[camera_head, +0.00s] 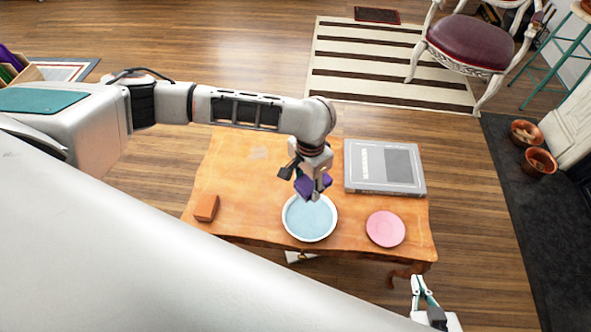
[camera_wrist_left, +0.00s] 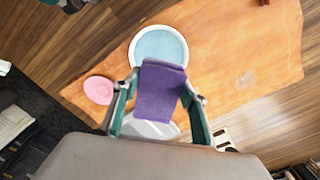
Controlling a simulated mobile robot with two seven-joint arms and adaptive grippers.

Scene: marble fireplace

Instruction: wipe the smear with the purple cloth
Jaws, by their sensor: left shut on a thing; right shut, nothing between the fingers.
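The purple cloth (camera_head: 314,187) is held in my left gripper (camera_head: 308,188), above the far rim of a blue dish. The cloth also hangs between the fingers in the left wrist view (camera_wrist_left: 160,92). A faint pale smear (camera_head: 259,153) lies on the wooden table (camera_head: 240,180), to the left of and farther back than the cloth. The smear shows in the left wrist view (camera_wrist_left: 245,80), to the right of the cloth and apart from it. My right gripper (camera_head: 420,284) is shut and empty, beyond the table's near right corner.
A white-rimmed dish, light blue inside (camera_head: 310,218), stands at the table's near middle. A pink plate (camera_head: 385,229) is to its right, a grey book (camera_head: 384,167) behind that, and an orange-brown block (camera_head: 206,207) at the left. The tabletop around the smear is clear.

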